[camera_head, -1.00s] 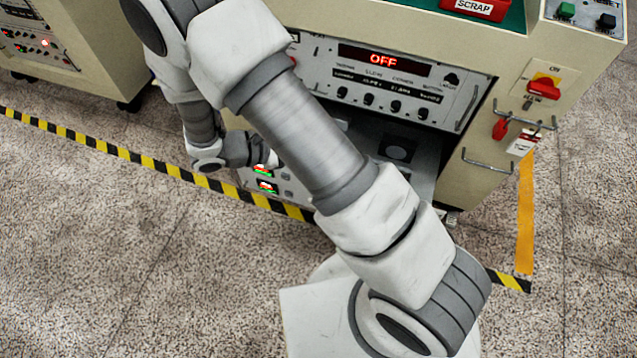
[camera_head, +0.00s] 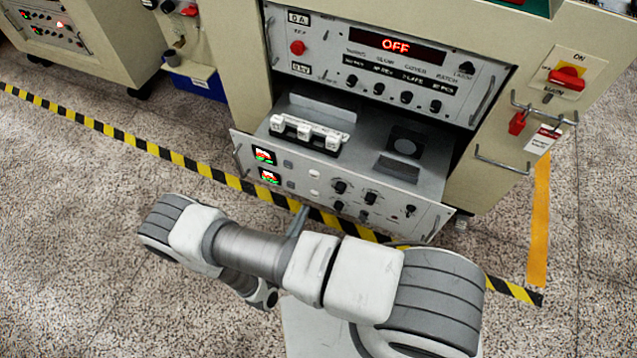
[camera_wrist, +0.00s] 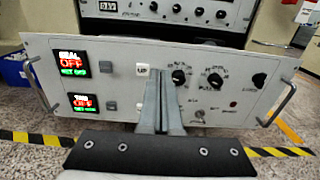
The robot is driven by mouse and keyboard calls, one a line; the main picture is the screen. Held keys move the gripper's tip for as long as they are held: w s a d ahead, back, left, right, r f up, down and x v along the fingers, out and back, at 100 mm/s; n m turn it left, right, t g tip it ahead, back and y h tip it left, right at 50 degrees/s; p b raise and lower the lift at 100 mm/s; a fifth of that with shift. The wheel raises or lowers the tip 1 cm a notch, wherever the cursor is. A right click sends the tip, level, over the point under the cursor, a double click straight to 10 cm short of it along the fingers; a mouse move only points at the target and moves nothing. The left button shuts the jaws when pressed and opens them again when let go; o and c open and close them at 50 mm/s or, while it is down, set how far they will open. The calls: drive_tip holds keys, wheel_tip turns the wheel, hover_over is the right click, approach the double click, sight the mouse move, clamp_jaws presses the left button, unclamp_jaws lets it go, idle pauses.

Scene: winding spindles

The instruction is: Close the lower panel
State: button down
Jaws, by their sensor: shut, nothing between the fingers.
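The lower panel (camera_head: 325,190) is a grey drawer front with two small lit displays, knobs and side handles. It stands pulled out from the machine, with its inside tray open to view from above. My gripper (camera_head: 301,214) is shut and empty, low in front of the panel's middle. In the wrist view, the shut fingers (camera_wrist: 158,95) point at the panel face (camera_wrist: 125,65), between a white button and the knobs. Whether the fingertips touch the face I cannot tell.
Above is the upper panel (camera_head: 395,75) with a red OFF display. A white switch block (camera_head: 308,132) sits in the drawer tray. Wire hooks (camera_head: 540,115) and a red rotary switch (camera_head: 567,78) are at the right.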

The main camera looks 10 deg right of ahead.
sight(327, 167)
drive_tip(key=b+x, duration=0.2)
drive_tip(key=x, duration=1.2)
drive_tip(key=shift+b, duration=0.4)
